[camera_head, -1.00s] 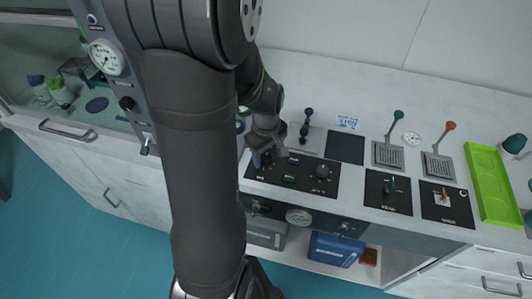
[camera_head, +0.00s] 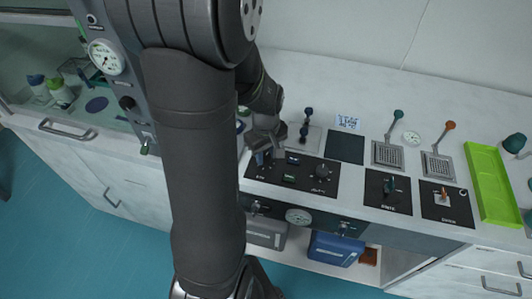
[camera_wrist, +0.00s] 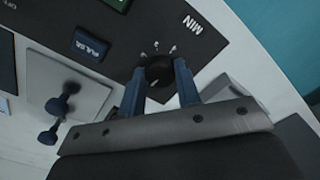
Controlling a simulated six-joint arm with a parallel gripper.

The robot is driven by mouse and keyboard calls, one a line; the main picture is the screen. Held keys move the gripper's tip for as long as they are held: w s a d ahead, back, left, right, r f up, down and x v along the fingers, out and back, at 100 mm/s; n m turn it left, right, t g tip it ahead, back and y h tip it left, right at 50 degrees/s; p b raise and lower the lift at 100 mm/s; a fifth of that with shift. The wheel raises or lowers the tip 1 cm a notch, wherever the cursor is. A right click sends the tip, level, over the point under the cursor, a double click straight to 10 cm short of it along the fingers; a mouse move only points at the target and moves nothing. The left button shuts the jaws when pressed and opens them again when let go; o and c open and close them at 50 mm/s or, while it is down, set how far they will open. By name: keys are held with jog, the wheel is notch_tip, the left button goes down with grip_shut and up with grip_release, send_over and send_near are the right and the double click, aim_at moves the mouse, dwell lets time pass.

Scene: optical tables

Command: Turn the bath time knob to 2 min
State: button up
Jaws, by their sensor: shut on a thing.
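The black knob (camera_wrist: 158,73) on the dark control panel (camera_wrist: 225,15) sits between the blue fingers of my gripper (camera_wrist: 160,86) in the wrist view. My gripper is shut on the knob. White marks and small digits surround it, with the label MIN beside them; the digits and the knob's pointer position are too small to read surely. In the head view my gripper (camera_head: 262,158) is at the left end of the panel (camera_head: 305,188), and the gripped knob is largely hidden there.
A blue button (camera_wrist: 90,43) and a green display (camera_head: 289,178) are near the knob. A second dark knob (camera_head: 322,172) is at the panel's right. A plate with a dark lever (camera_head: 304,135) stands just behind. A green tray (camera_head: 485,185) lies far right.

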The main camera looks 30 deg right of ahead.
jog(key=m, duration=0.8)
jog(key=shift+m, duration=0.4)
jog(key=m, duration=0.4)
jog(key=shift+w+m, duration=0.1)
jog(key=shift+m, duration=1.7)
jog(key=o, duration=1)
jog(key=shift+c, duration=0.2)
